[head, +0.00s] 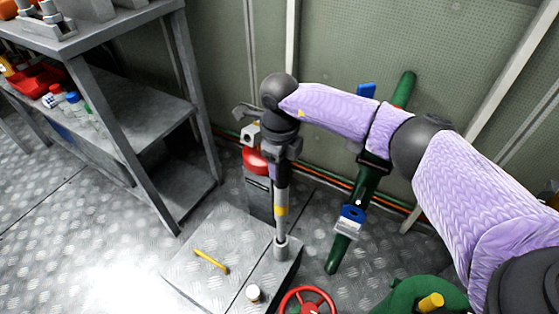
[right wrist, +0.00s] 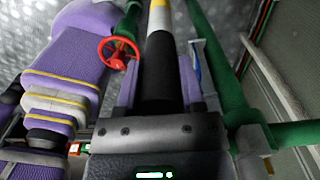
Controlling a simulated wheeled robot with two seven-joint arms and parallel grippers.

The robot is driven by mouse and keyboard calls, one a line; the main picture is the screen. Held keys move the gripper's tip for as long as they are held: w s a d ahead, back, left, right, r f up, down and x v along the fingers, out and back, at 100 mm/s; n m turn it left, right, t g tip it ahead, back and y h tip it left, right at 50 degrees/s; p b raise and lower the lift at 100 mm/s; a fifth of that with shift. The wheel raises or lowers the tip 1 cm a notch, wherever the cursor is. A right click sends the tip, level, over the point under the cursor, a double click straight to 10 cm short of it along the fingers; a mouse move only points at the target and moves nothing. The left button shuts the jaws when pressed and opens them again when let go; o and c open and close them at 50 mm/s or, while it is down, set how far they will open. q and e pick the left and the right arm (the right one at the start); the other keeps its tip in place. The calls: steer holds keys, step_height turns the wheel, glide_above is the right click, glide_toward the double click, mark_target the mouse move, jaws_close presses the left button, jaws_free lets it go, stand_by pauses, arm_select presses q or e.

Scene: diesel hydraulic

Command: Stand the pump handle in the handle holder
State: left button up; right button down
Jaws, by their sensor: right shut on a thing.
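My right gripper (head: 280,170) points down above the metal plate and is shut on the pump handle (head: 281,212). The handle is a rod with a black grip, a yellow band and a grey lower part, and it hangs about upright. In the right wrist view the black grip (right wrist: 158,72) runs between my purple fingers, with the yellow and white bands beyond. A short grey socket, seemingly the handle holder (head: 281,250), stands at the plate's right side. The handle's lower end meets its top in the picture; I cannot tell how deep it sits. My left gripper is not in view.
A yellow bar (head: 211,261) and a white-topped cylinder (head: 253,293) are on the plate (head: 200,285). A red valve wheel (head: 306,300) is close in front. A green pipe (head: 340,250) rises at the right, and a grey shelf (head: 150,110) stands at the left.

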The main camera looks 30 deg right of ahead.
mark_target(279, 197)
arm_select(q)
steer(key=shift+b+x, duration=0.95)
steer(key=shift+b, duration=0.05)
arm_select(e)
steer(key=shift+f, duration=1.9)
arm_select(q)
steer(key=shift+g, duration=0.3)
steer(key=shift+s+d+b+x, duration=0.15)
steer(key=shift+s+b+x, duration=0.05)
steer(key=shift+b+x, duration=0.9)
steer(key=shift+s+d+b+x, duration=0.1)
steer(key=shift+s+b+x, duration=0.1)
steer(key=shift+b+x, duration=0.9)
arm_select(e)
steer(key=shift+f, duration=4.2)
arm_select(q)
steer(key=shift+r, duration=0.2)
arm_select(e)
steer(key=shift+c, duration=0.7)
jaws_free()
step_height(279, 197, up, 10)
steer(key=p, duration=0.6)
steer(key=shift+r, duration=0.15)
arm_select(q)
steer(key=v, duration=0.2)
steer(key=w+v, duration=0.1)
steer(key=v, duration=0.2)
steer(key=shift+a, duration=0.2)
arm_select(e)
steer(key=shift+f, duration=0.2)
